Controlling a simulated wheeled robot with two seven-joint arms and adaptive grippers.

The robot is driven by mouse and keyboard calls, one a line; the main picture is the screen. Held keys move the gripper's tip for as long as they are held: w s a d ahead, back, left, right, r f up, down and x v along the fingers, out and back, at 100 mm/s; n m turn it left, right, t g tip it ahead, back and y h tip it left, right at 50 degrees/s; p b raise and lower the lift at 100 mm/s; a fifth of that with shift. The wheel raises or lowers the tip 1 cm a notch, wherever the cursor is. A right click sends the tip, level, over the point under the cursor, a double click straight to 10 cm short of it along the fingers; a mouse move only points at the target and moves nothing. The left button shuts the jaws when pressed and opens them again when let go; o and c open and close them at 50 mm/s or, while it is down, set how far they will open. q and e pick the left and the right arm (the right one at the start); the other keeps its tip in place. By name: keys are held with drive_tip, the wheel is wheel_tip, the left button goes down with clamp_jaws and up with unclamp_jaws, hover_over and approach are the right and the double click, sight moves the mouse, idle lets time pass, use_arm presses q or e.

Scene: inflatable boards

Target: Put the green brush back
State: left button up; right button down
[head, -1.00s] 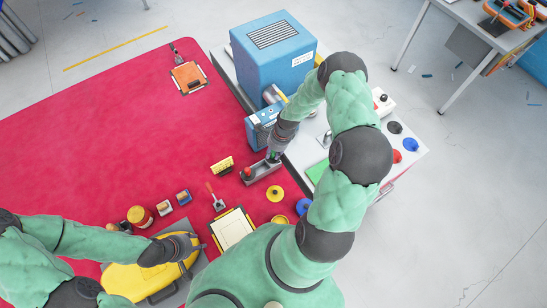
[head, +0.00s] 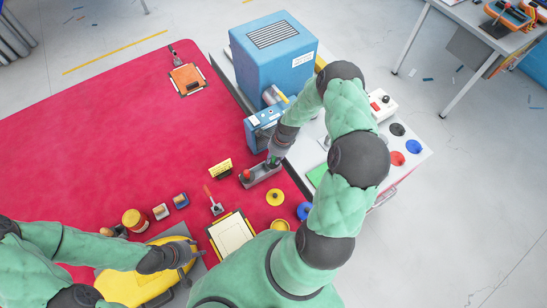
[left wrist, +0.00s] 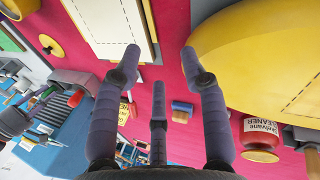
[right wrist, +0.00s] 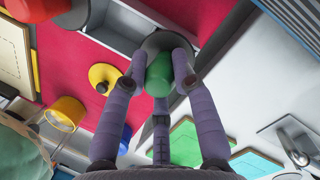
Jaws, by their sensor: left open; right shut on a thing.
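The green brush (right wrist: 159,76) is between the closed fingers of my right gripper (right wrist: 160,62), its dark round part beyond the fingertips. In the head view the green tip (head: 274,161) shows under my right gripper (head: 278,153), at the right end of the grey holder (head: 261,177). I cannot tell whether the brush is seated in the holder or just above it. A red brush (head: 246,174) stands in the holder's left end; it also shows in the right wrist view (right wrist: 36,8).
A blue box machine (head: 272,60) and a smaller blue unit (head: 262,127) stand behind the holder. The red mat's (head: 120,130) middle is clear.

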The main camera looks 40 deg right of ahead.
drive_tip(key=shift+f, duration=0.3)
drive_tip(key=c, duration=1)
unclamp_jaws()
drive_tip(key=shift+r, duration=0.1)
drive_tip(key=shift+r+p, duration=0.35)
drive_tip(key=shift+r, duration=0.1)
drive_tip(key=v, duration=1.2)
drive_tip(key=s+a+f+n, duration=0.3)
drive_tip(key=a+n, duration=0.4)
drive_tip(key=a, duration=0.2)
drive_tip(key=s+a+f+n+y, duration=0.1)
drive_tip(key=s+a+f+n, duration=0.2)
drive_tip(key=a+n, duration=0.5)
drive_tip(key=s+a+f+n, duration=0.3)
drive_tip(key=s+a+n, duration=0.2)
drive_tip(key=a, duration=0.5)
drive_tip(key=n, duration=0.2)
drive_tip(key=shift+s+a+f+n+g, duration=0.2)
drive_tip(key=shift+a+f+n+g, duration=0.1)
drive_tip(key=shift+a+n+g, duration=0.1)
